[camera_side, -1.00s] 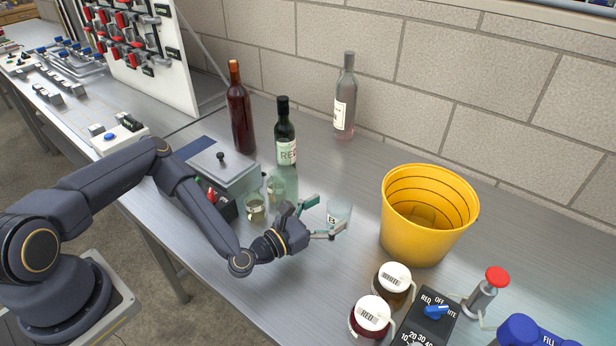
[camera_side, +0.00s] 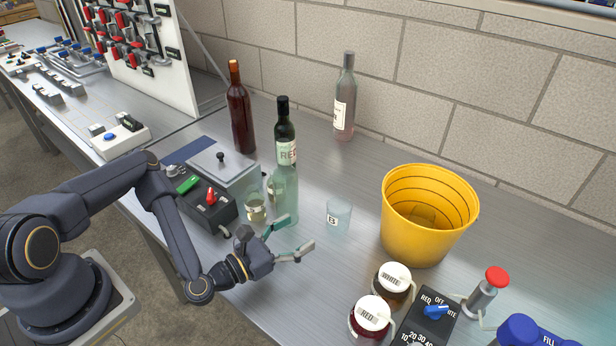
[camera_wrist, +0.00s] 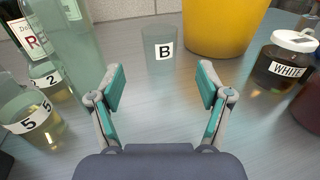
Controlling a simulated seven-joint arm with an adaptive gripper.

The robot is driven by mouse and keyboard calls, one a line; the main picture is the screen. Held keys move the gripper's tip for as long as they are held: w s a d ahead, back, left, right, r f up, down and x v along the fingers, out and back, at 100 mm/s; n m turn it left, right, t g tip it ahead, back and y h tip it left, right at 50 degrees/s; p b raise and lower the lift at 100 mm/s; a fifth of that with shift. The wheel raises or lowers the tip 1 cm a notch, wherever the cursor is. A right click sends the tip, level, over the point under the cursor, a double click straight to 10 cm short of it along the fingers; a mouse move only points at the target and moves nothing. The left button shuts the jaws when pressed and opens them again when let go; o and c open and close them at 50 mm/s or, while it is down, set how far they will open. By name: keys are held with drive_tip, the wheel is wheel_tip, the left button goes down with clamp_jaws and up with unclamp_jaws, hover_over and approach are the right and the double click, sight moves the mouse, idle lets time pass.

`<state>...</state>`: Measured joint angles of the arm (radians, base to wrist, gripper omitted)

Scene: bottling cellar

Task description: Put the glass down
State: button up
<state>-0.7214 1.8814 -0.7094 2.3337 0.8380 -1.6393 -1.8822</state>
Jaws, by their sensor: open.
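The clear glass labelled B (camera_side: 339,216) stands upright on the metal bench, left of the yellow bucket. In the wrist view the glass (camera_wrist: 159,50) is ahead of the fingers, centred between them but apart from them. My gripper (camera_side: 296,236) is open and empty, at the near left of the glass, just above the bench. In the wrist view both fingers of my gripper (camera_wrist: 161,88) are spread, with only bare bench between them.
The yellow bucket (camera_side: 428,245) is right of the glass. A pale green bottle (camera_side: 284,195) and glasses labelled 5 (camera_wrist: 33,122) and 2 (camera_wrist: 49,80) are close on the left. The WHITE jar (camera_side: 392,285) and RED jar (camera_side: 370,318) stand at the front right.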

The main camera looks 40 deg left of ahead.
drive_tip(key=shift+s+d+f, duration=0.1)
drive_tip(key=shift+s+f, duration=0.45)
drive_tip(key=shift+s, duration=0.05)
approach(347, 205)
drive_tip(key=x, duration=0.5)
drive_tip(key=shift+s+d, duration=0.15)
drive_tip(key=shift+d, duration=0.1)
drive_tip(key=x, duration=0.5)
drive_tip(key=shift+a+r, duration=0.15)
drive_tip(key=shift+a, duration=0.05)
drive_tip(key=shift+c, duration=0.4)
drive_tip(key=c, duration=1)
drive_tip(key=shift+c, duration=0.8)
